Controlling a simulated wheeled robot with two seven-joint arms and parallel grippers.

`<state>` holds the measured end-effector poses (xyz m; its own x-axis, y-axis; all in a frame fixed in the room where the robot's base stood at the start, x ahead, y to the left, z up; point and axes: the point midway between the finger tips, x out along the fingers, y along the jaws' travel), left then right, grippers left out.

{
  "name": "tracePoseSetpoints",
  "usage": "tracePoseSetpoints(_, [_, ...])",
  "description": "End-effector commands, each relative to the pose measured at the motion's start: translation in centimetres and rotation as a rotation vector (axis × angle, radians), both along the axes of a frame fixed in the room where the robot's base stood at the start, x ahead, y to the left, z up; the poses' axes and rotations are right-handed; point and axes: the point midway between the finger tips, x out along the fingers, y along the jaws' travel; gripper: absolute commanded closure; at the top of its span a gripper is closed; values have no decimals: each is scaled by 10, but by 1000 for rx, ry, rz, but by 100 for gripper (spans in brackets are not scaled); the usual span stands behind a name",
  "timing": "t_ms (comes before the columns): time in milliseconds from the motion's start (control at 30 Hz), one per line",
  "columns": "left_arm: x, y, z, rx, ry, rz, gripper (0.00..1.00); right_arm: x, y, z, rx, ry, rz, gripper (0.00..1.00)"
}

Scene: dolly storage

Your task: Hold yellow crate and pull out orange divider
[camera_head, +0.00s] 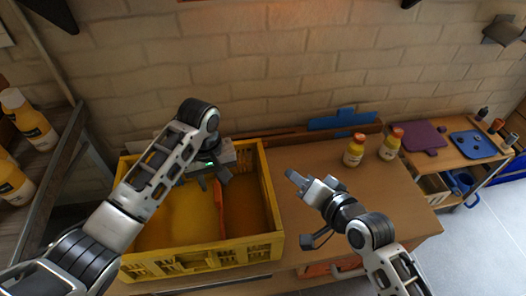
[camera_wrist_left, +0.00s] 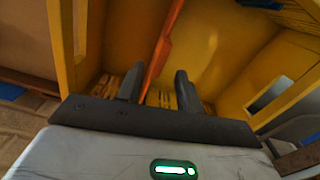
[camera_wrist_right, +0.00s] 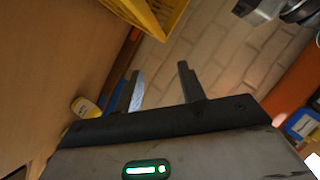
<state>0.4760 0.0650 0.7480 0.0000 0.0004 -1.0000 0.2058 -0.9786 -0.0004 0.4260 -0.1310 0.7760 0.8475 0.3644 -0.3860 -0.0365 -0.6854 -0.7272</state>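The yellow crate (camera_head: 200,260) stands on the wooden table, left of centre in the head view. The orange divider (camera_head: 218,207) stands upright inside it, seen nearly edge-on. In the left wrist view the divider (camera_wrist_left: 160,52) runs down between the left gripper's fingers. My left gripper (camera_head: 210,183) is over the crate, open, with a finger on each side of the divider; I cannot tell whether either finger touches it. My right gripper (camera_head: 293,179) is open and empty, to the right of the crate and apart from it. The crate's corner (camera_wrist_right: 150,15) shows in the right wrist view.
Two yellow bottles with orange lids (camera_head: 354,150) stand at the table's back right. A blue board (camera_head: 337,120) lies behind, near the brick wall. Shelving with bottles (camera_head: 28,120) is at the far left. A side table with a purple board (camera_head: 424,137) stands right.

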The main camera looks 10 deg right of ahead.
Motion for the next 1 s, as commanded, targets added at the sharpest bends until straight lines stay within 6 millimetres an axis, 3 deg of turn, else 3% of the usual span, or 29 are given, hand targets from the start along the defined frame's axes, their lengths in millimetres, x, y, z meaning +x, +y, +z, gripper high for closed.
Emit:
tracePoseSetpoints(33, [0, 0, 0, 0, 0, 0, 64, 22, 9, 10, 80, 30, 2, 60])
tracePoseSetpoints(133, [0, 0, 0, 0, 0, 0, 64, 47, 35, 14, 149, 151, 58, 60])
tracePoseSetpoints(300, [0, 0, 0, 0, 0, 0, 64, 58, 81, 3, -14, 406, 241, 60])
tracePoseSetpoints(367, [0, 0, 0, 0, 0, 0, 64, 57, 88, 0, -112, 491, 300, 60])
tracePoseSetpoints(500, [0, 0, 0, 0, 0, 0, 64, 53, 88, 4, -363, 675, 401, 60])
tracePoseSetpoints(700, [0, 0, 0, 0, 0, 0, 64, 51, 74, 35, -638, 844, 474, 60])
tracePoseSetpoints(867, [0, 0, 0, 0, 0, 0, 64, 50, 68, 52, -737, 904, 495, 60])
tracePoseSetpoints(1000, [0, 0, 0, 0, 0, 0, 64, 49, 66, 48, -760, 922, 502, 60])
